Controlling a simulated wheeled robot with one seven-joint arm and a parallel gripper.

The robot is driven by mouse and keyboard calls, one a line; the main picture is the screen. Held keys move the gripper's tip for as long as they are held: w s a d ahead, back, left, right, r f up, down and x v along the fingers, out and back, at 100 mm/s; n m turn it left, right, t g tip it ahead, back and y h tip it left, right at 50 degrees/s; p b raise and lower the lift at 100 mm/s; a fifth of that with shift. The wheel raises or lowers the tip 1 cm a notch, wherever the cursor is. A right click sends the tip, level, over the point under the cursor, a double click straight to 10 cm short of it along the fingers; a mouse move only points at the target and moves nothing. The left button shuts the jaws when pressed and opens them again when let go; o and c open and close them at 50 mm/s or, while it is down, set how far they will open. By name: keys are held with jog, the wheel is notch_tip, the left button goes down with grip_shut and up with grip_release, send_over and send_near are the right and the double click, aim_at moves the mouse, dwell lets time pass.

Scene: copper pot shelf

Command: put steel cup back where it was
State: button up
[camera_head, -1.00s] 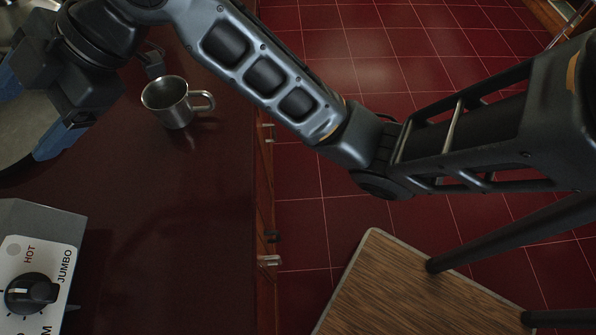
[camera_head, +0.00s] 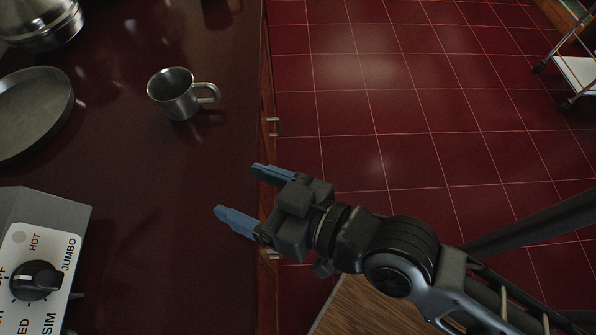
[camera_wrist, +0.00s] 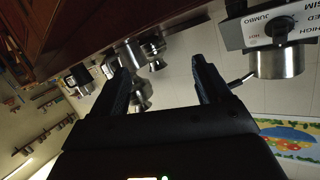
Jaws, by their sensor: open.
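The steel cup (camera_head: 174,97) stands upright on the dark red counter (camera_head: 150,190) in the head view, its handle pointing right. My gripper (camera_head: 236,195) is open and empty, below and to the right of the cup, by the counter's front edge. It is clearly apart from the cup. In the wrist view my gripper (camera_wrist: 163,80) shows two spread fingers with nothing between them. I cannot surely pick out the cup in the wrist view.
A round grey pan (camera_head: 32,112) lies left of the cup, with a shiny steel pot (camera_head: 40,25) behind it. An appliance with a dial (camera_head: 38,280) stands at the lower left. The counter between cup and appliance is clear. Red floor tiles (camera_head: 400,110) lie to the right.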

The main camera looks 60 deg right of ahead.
jog(key=s+d+r, duration=0.1)
jog(key=s+d, duration=0.3)
jog(key=s, duration=0.4)
jog(key=s+d+r+n+h, duration=0.1)
jog(key=s+d, duration=0.3)
jog(key=s, duration=0.4)
jog(key=shift+s+r+h, duration=0.25)
jog(key=shift+r+h, duration=0.05)
jog(key=shift+r, duration=0.1)
